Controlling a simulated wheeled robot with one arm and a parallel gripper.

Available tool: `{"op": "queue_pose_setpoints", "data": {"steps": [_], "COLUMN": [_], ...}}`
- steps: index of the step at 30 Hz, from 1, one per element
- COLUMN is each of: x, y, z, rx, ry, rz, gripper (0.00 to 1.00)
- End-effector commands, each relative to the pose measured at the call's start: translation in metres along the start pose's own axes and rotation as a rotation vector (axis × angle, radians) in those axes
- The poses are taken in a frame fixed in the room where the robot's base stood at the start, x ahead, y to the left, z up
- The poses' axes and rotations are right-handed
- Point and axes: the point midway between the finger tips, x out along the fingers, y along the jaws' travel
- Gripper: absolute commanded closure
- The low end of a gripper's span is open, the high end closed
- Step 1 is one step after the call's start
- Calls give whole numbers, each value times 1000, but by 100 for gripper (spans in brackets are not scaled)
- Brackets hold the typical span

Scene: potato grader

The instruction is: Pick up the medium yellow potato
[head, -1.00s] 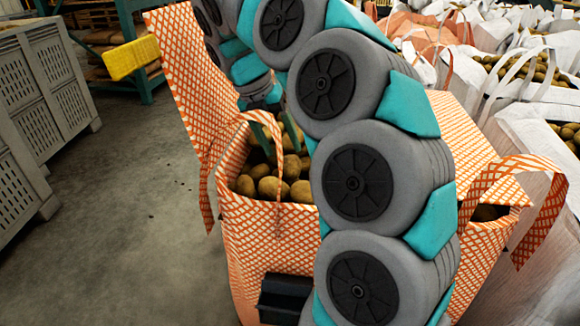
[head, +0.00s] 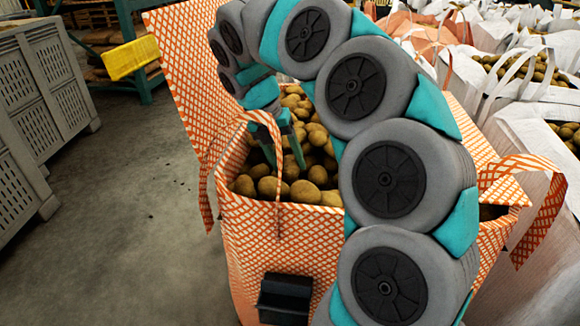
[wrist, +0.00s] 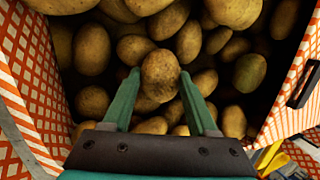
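Many brownish-yellow potatoes of mixed sizes fill an orange-and-white checked bag (head: 285,240). In the wrist view a medium yellowish potato (wrist: 160,76) lies between the tips of my gripper (wrist: 160,80). The green fingers stand apart, one on each side of it; I see no clear grip, and contact is hard to tell. In the head view my gripper (head: 287,165) points down into the bag, its fingers apart just over the potatoes. My arm hides the right part of the bag's opening.
The bag's front rim and strap loops (head: 262,118) stand close around my gripper. Grey slatted crates (head: 45,90) are at the left, with bare floor between. White sacks of potatoes (head: 530,80) crowd the right. A yellow box (head: 131,58) shows at the upper left.

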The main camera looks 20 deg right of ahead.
Motion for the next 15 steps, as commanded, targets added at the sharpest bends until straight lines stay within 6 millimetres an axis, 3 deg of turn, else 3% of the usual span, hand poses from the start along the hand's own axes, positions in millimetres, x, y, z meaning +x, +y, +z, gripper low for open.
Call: {"op": "queue_pose_setpoints", "data": {"steps": [1, 9, 15], "x": [0, 0, 0], "y": [0, 0, 0], "z": [0, 0, 0], "rx": [0, 0, 0], "ry": [0, 0, 0], "rz": [0, 0, 0], "gripper": [69, 99, 100]}}
